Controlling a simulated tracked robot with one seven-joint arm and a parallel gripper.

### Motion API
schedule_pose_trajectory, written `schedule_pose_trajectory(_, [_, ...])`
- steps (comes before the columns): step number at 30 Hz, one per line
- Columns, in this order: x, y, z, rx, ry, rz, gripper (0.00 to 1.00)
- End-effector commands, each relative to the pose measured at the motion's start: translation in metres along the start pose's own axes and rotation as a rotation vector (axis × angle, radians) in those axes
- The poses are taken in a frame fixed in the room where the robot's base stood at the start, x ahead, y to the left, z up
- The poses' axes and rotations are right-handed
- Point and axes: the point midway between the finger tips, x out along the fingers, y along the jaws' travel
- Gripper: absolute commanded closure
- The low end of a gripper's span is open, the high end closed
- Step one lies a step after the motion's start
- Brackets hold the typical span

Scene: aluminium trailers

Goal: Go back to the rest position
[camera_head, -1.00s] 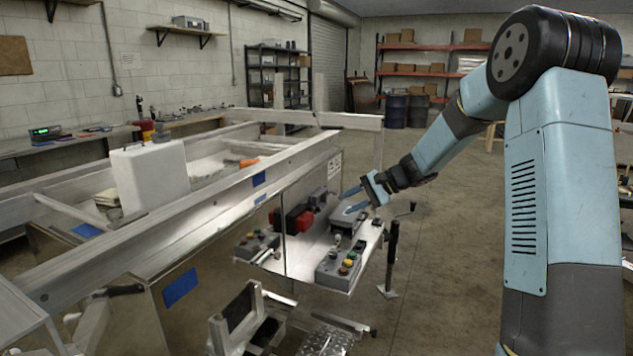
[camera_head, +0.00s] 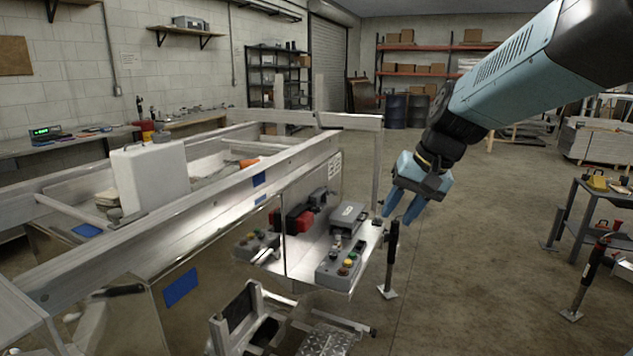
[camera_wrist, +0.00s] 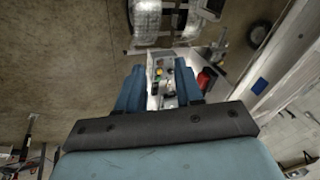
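My gripper (camera_head: 405,207) hangs at the end of my blue arm in the head view, fingers pointing down, in the air to the right of the trailer's side shelf (camera_head: 330,283). Its two blue fingers stand apart with nothing between them. In the wrist view the gripper (camera_wrist: 158,88) also shows a gap between its fingers, and the shelf with its button box is seen far below through it. A grey box (camera_head: 347,218) sits on the shelf, apart from the gripper. A control box with coloured buttons (camera_head: 341,264) stands nearer on the same shelf.
The aluminium trailer frame (camera_head: 215,195) fills the left, with a white case (camera_head: 150,178) on it. A black-handled jack post (camera_head: 391,255) stands close below the gripper. A dark cart (camera_head: 600,205) stands at the right. The concrete floor between is clear.

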Motion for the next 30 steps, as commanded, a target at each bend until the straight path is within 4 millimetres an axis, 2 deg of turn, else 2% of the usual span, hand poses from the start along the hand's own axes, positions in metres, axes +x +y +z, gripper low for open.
schedule_pose_trajectory(1, [-0.009, 0.005, 0.012, -0.021, 0.023, 0.025, 0.64])
schedule_pose_trajectory(6, [-0.029, 0.025, 0.046, -0.084, 0.091, 0.109, 0.64])
schedule_pose_trajectory(15, [-0.056, 0.061, 0.100, -0.183, 0.209, 0.238, 0.64])
schedule_pose_trajectory(21, [-0.063, 0.076, 0.117, -0.215, 0.254, 0.283, 0.64])
schedule_pose_trajectory(30, [-0.064, 0.080, 0.121, -0.222, 0.262, 0.294, 0.64])
